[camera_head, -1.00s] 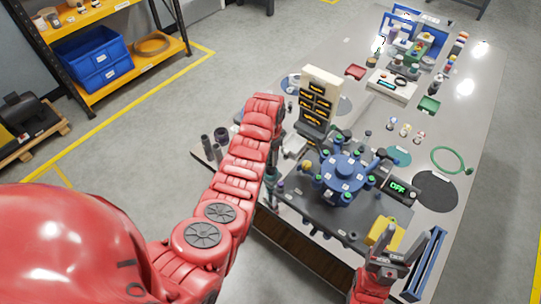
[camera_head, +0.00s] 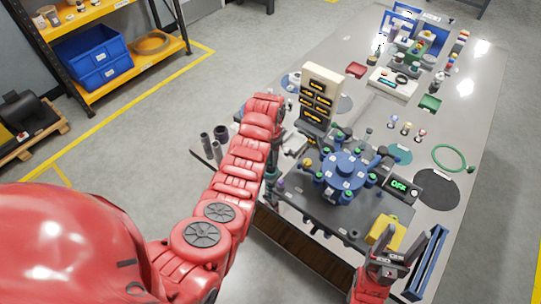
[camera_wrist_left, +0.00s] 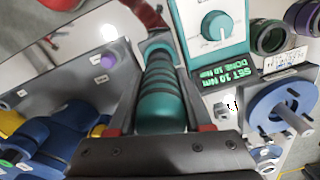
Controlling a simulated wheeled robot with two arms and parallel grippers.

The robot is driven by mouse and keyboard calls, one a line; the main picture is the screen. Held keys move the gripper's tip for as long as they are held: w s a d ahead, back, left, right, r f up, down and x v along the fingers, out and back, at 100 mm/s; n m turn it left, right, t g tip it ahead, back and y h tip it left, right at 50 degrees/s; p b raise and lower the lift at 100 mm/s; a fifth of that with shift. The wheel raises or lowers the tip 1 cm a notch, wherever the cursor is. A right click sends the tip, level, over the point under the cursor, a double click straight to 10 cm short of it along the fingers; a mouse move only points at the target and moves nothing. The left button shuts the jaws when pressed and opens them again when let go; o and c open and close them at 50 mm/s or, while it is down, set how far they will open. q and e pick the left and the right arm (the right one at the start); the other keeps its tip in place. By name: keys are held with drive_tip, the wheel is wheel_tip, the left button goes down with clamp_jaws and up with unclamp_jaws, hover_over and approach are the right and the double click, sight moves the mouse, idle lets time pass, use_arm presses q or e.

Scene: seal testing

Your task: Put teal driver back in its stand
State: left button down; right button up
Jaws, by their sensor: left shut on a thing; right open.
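The teal driver (camera_wrist_left: 162,95) has a ribbed grip and fills the middle of the left wrist view, between the two fingers of my left gripper (camera_wrist_left: 160,125), which is shut on it. In the head view my left gripper (camera_head: 272,168) is at the table's left edge, mostly hidden by my red arm. A teal controller box (camera_wrist_left: 212,25) with a knob and a green-lit display is just beyond the driver. I cannot clearly make out the driver's stand; a grey plate lies beside the driver. My right gripper (camera_head: 392,265) is open and empty near the yellow block.
A blue round fixture (camera_head: 345,172) with several green-topped posts stands on a dark plate. The yellow block (camera_head: 386,232), a blue rail (camera_head: 428,262) and a display reading OFF (camera_head: 400,186) are at the right.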

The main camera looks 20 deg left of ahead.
use_arm(q)
drive_tip(key=shift+f+b, duration=0.45)
drive_tip(key=shift+f, duration=0.1)
drive_tip(key=shift+f+b, duration=0.2)
drive_tip(key=shift+b, duration=0.2)
idle(1.1)
drive_tip(key=shift+c, duration=1.2)
unclamp_jaws()
drive_tip(key=shift+r+p, duration=0.3)
drive_tip(key=shift+r, duration=0.3)
wheel_tip(320, 180, up, 8)
drive_tip(key=shift+f+p, duration=0.1)
drive_tip(key=shift+p, duration=1)
